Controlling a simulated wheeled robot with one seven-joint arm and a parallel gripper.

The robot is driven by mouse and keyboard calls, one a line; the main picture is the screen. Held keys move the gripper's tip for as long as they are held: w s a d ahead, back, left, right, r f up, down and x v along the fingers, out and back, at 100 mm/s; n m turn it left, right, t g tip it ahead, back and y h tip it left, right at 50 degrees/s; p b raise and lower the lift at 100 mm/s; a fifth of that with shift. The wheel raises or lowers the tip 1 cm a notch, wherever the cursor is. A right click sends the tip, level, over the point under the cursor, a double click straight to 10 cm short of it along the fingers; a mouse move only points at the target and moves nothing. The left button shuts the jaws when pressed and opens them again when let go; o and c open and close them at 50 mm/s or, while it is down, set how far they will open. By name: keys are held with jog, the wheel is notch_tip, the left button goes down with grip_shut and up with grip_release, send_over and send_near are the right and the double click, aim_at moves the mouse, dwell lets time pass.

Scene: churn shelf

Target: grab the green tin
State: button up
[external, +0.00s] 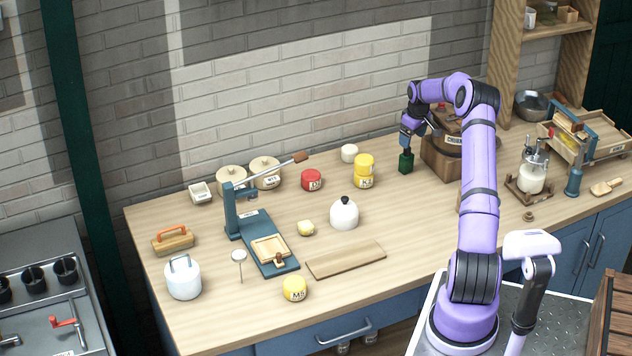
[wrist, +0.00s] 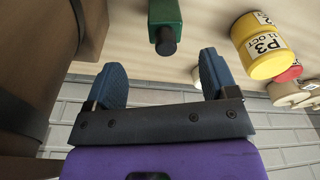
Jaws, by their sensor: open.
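The green tin (external: 405,164) is small, dark green and boxy. It stands on the wooden counter, left of the wooden churn. In the wrist view the green tin (wrist: 164,12) is at the top edge, partly cut off, with its dark cap (wrist: 165,42) facing my gripper. My gripper (wrist: 160,65) is open, its two blue fingers apart with nothing between them. The cap lies just beyond the fingertips, roughly centred between them. In the external view my gripper (external: 406,147) is right above the tin, pointing down; the exact gap cannot be told.
The churn (external: 446,152) stands close on the tin's right, and fills the left of the wrist view. Yellow stacked tins (external: 364,172), a red tin (external: 312,180) and a white pot (external: 349,153) are to the left. Bare counter lies in front of the tin.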

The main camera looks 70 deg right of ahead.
aim_at(406, 154)
jog(key=f, duration=0.2)
jog(key=w+f, duration=0.1)
jog(key=f, duration=0.5)
jog(key=shift+w, duration=0.25)
jog(key=c, duration=1.1)
